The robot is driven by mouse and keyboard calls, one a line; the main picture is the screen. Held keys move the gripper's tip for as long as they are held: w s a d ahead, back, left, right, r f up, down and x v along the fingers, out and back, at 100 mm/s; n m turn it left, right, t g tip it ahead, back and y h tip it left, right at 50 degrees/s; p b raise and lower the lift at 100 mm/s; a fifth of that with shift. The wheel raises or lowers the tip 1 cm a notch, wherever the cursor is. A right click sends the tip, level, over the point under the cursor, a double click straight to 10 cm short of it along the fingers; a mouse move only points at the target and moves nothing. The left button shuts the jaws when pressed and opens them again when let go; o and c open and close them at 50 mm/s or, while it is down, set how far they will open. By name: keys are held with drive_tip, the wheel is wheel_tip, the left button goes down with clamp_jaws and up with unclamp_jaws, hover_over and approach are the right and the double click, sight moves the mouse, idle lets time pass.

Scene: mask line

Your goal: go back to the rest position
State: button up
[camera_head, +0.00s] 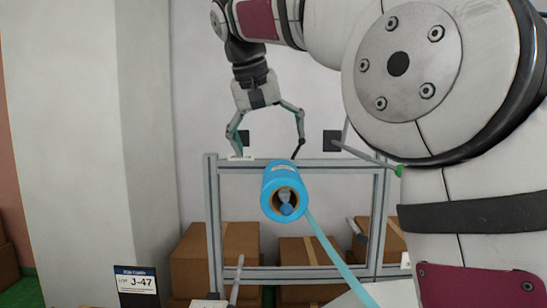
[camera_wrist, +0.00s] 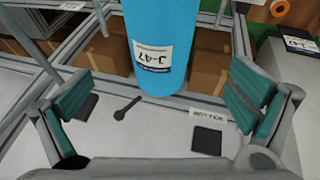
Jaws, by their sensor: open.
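My gripper (camera_head: 268,140) hangs pointing down in the head view, its two fingers spread wide and nothing between them. Just below the fingertips in the head view is a blue roll (camera_head: 277,197) with a pale blue strip of material running down to the lower right. In the wrist view my gripper (camera_wrist: 170,105) shows its teal finger pads well apart. The blue roll (camera_wrist: 162,50) is beyond them at the top middle, with a white label reading J-47. I see no contact between the fingers and the roll.
A grey metal frame (camera_head: 214,228) stands behind and around the roll. Cardboard boxes (camera_head: 215,258) sit behind it. A dark sign marked J-47 (camera_head: 136,281) stands at lower left, beside a pale pillar (camera_head: 90,130).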

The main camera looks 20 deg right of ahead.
drive_tip(key=shift+s+a+r, duration=0.1)
drive_tip(key=shift+s+r, duration=0.05)
drive_tip(key=shift+r, duration=0.15)
drive_tip(key=shift+s, duration=0.25)
drive_tip(key=shift+n+y, duration=0.4)
drive_tip(key=shift+n, duration=0.2)
drive_tip(key=s, duration=0.2)
drive_tip(key=s+f, duration=0.1)
drive_tip(key=s, duration=0.1)
drive_tip(key=s+f, duration=0.1)
drive_tip(key=s, duration=0.1)
drive_tip(key=shift+d, duration=0.4)
drive_tip(key=s+f+n+t+y, duration=0.1)
drive_tip(key=s+f+t+y, duration=0.1)
drive_tip(key=s+f, duration=1.8)
drive_tip(key=shift+s+n+y, duration=0.4)
drive_tip(key=shift+s+y, duration=0.2)
drive_tip(key=shift+s, duration=0.55)
